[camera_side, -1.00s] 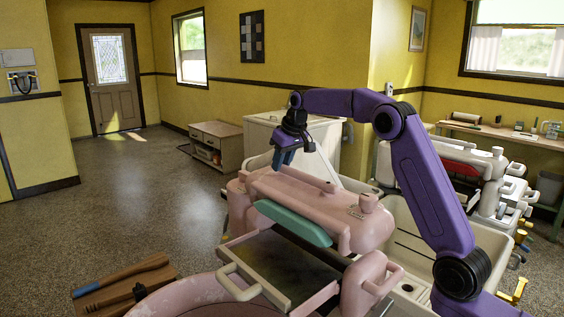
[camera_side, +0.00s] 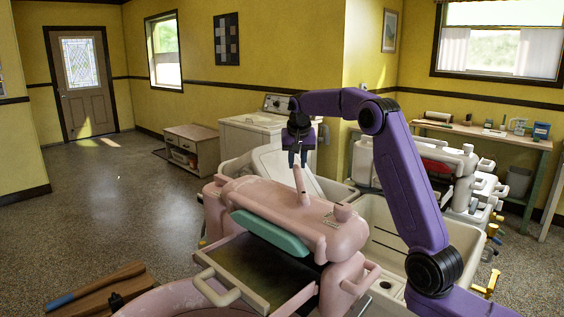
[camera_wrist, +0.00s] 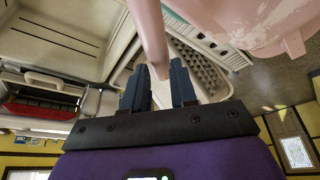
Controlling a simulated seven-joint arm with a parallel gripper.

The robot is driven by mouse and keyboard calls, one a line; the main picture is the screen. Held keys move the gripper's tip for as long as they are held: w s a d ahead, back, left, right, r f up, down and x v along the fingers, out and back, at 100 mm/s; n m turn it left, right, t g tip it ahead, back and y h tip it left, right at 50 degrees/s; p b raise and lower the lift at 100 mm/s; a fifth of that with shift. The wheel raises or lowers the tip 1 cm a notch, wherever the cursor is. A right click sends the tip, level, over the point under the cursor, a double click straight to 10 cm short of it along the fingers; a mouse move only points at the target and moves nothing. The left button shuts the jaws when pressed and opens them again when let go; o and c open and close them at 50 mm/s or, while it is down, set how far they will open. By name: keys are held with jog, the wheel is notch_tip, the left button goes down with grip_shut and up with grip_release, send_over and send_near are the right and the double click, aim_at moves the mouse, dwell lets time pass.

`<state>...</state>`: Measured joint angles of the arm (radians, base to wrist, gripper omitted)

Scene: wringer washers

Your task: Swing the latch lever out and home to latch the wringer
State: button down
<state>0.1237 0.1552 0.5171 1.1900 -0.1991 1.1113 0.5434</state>
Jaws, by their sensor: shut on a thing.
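The pink wringer (camera_side: 270,208) stands in the middle of the side view, with a teal strip (camera_side: 270,233) along its front. The pink latch lever (camera_side: 300,184) stands up from the wringer's top, slightly tilted. My gripper (camera_side: 297,160) is above the wringer, pointing down, shut on the lever's upper end. In the wrist view the lever (camera_wrist: 150,40) runs from the top edge down between the two dark blue fingers of my gripper (camera_wrist: 158,88). The lever's foot is not clear in the wrist view.
A cream tub (camera_side: 385,245) lies right of the wringer, below my arm. A metal tray with a cream handle (camera_side: 215,285) is in front. Another washer with a red part (camera_side: 437,167) and a workbench (camera_side: 480,131) are behind right.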

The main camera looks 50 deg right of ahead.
jog(key=shift+s+d+r+m, duration=0.45)
jog(key=shift+d+r+m, duration=0.05)
jog(key=shift+d+r, duration=0.15)
jog(key=c, duration=1.7)
grip_release()
jog(key=shift+s+d+h, duration=0.15)
jog(key=shift+s+h, duration=0.1)
jog(key=shift+h, duration=0.05)
jog(key=o, duration=0.8)
jog(key=shift+f, duration=0.2)
jog(key=v, duration=1.7)
jog(key=shift+r, duration=0.25)
